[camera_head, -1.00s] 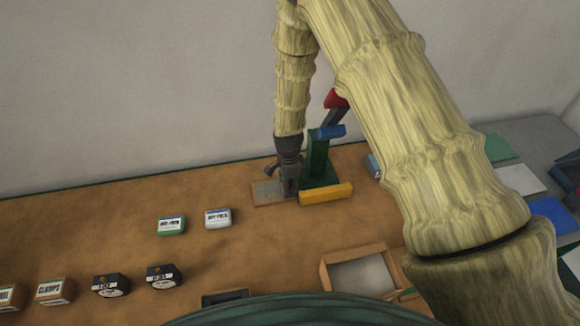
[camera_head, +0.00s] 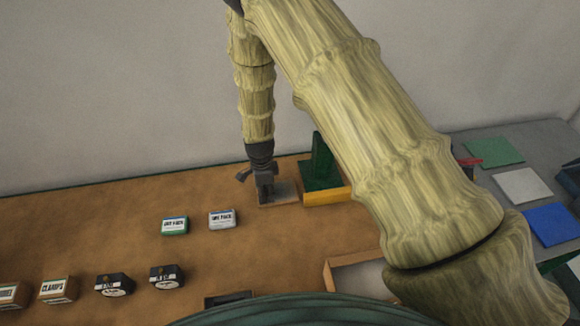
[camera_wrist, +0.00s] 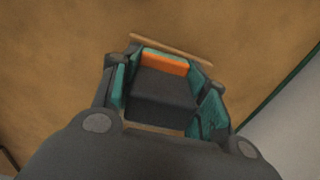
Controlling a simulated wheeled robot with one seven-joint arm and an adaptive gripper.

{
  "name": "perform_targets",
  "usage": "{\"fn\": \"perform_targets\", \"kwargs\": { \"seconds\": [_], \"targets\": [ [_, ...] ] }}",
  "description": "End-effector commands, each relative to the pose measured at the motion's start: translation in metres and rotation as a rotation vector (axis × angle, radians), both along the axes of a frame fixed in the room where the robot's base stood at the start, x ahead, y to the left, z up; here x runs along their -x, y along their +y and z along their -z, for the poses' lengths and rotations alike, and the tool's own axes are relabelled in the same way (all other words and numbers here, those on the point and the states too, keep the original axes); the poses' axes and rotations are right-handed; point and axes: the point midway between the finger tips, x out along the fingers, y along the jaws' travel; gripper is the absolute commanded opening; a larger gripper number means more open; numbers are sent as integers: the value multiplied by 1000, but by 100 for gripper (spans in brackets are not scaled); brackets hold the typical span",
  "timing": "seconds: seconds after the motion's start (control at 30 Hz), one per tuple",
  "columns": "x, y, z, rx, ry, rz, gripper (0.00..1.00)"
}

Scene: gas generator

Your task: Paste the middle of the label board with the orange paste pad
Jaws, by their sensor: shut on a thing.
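The label board (camera_head: 284,191) is a flat grey plate with a wooden edge, lying on the table beside a green stand. Its wooden edge (camera_wrist: 172,48) also shows in the wrist view, just beyond the fingertips. My gripper (camera_head: 266,197) points down over the left part of the board in the head view. In the wrist view my gripper (camera_wrist: 165,80) is shut on the paste pad, a dark block with an orange strip (camera_wrist: 165,62) at its far end. The pad hides most of the board there. I cannot tell whether the pad touches the board.
The green stand (camera_head: 320,165) with a yellow bar (camera_head: 327,196) is close on the board's right. Two small labelled boxes, green (camera_head: 175,226) and white (camera_head: 222,218), lie to the left. A wooden tray (camera_head: 350,275) is in front. The table's left middle is clear.

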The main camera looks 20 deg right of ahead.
Motion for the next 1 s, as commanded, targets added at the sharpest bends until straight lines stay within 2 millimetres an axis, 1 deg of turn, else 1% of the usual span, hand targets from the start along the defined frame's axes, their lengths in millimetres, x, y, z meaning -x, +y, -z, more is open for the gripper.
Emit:
{"fn": "perform_targets", "kwargs": {
  "seconds": [0.23, 0.27, 0.3, 0.67, 0.7, 0.8, 1.0],
  "targets": [
    [1, 10, 0, 1, 1, 11, 22],
    [1, 9, 1, 1, 1, 15, 22],
    [1, 3, -1, 1, 0, 20, 22],
    [1, -19, 1, 0, 0, 13, 22],
    [1, -21, -1, 0, -1, 12, 22],
    [1, -29, 2, 0, 0, 10, 22],
    [1, -44, 0, 1, 0, 4, 22]
  ]
}}
